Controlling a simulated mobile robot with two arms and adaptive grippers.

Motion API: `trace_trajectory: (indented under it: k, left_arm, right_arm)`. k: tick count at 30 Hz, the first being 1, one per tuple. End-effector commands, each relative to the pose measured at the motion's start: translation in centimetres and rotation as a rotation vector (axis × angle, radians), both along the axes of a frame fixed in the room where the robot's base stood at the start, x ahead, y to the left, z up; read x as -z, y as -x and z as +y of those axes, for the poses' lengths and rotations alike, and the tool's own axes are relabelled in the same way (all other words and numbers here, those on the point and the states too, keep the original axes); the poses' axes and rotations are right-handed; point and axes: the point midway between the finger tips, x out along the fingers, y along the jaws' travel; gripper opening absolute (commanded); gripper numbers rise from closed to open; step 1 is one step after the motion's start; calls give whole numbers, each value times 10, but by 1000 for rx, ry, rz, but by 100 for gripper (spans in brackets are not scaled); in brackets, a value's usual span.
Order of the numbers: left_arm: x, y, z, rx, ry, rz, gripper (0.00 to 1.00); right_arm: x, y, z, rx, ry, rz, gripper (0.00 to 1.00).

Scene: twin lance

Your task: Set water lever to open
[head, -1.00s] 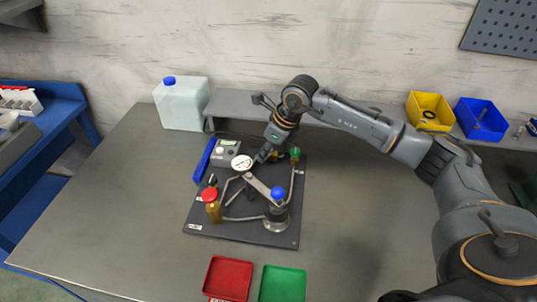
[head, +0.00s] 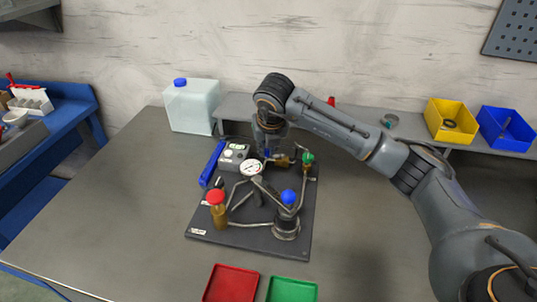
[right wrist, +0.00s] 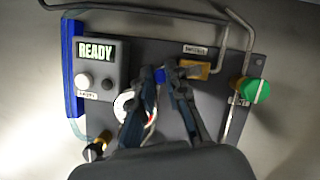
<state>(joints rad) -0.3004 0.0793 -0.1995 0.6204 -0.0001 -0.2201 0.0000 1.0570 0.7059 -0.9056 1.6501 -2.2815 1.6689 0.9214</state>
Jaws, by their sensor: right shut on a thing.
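A brass valve (right wrist: 195,69) sits near the back edge of the dark rig board, under a small label. Its blue lever (right wrist: 160,75) points left from the valve in the right wrist view. In the head view the brass valve (head: 283,161) and a bit of the blue lever (head: 267,153) show just below my right gripper (head: 266,154). My right gripper, seen in the wrist view (right wrist: 160,76), points down and is shut on the blue lever. The fingers hide part of the lever. My left gripper is not in view.
Close around are a gauge (head: 251,168), a control box reading READY (right wrist: 98,65), a green knob (head: 308,158), a blue knob (head: 288,197), a red-capped brass part (head: 216,210) and bent pipes. Red (head: 231,284) and green (head: 292,290) trays lie in front.

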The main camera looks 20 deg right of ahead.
Motion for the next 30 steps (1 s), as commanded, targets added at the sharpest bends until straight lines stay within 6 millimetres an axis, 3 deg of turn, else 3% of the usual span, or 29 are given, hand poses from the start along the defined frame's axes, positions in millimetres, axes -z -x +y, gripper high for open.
trace_trajectory:
  k: [12, 30]
  left_arm:
    - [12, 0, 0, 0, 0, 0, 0]
    - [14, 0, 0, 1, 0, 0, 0]
  right_arm:
    - [0, -9, -3, 221, -1, -3, 0]
    - [-1, -10, -4, 263, 0, -1, 0]
